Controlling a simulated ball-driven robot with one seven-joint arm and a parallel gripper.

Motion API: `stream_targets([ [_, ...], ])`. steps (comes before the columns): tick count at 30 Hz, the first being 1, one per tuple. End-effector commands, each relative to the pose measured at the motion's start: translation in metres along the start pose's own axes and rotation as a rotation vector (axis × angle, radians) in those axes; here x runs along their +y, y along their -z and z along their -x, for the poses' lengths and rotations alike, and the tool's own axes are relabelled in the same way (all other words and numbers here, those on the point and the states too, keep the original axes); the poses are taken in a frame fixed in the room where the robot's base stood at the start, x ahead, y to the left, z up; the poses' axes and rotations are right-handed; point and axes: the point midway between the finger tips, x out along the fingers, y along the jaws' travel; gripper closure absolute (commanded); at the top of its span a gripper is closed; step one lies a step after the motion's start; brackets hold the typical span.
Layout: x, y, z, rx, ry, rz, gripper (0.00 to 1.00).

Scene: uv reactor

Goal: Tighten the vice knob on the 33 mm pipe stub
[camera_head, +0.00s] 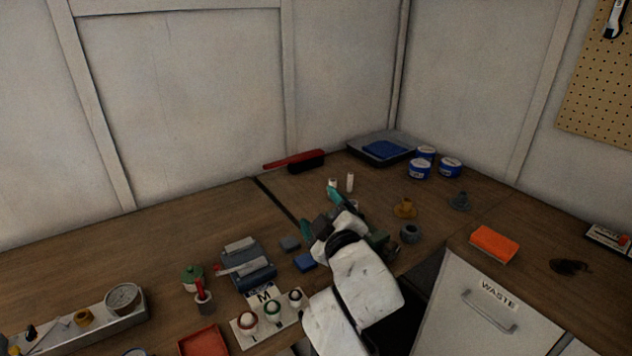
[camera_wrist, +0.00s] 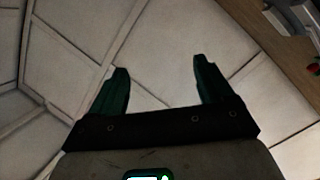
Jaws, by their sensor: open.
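My gripper (camera_head: 319,211) is over the middle of the bench in the head view, in front of my white arm. I cannot make out the knob or the pipe stub in either view.
A blue-grey device with pale bars (camera_head: 246,266) stands left of my arm. Small blue (camera_head: 304,262) and grey (camera_head: 290,243) blocks lie between. Brown (camera_head: 405,209) and grey (camera_head: 410,234) fittings stand to the right, with blue tins (camera_head: 420,169) behind. The left rear bench is clear.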

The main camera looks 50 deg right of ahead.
Motion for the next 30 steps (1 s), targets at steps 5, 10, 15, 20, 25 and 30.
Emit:
stream_targets([
  [5, 0.025, 0.019, -0.006, 0.063, -0.080, 0.063, 0.20],
  [10, 0.041, 0.033, -0.008, 0.107, -0.134, 0.111, 0.20],
  [15, 0.049, 0.040, -0.009, 0.129, -0.160, 0.135, 0.20],
  [20, 0.051, 0.041, -0.009, 0.134, -0.166, 0.140, 0.20],
  [25, 0.051, 0.041, -0.009, 0.134, -0.166, 0.140, 0.21],
  [30, 0.049, 0.042, -0.018, 0.107, -0.151, 0.107, 0.37],
])
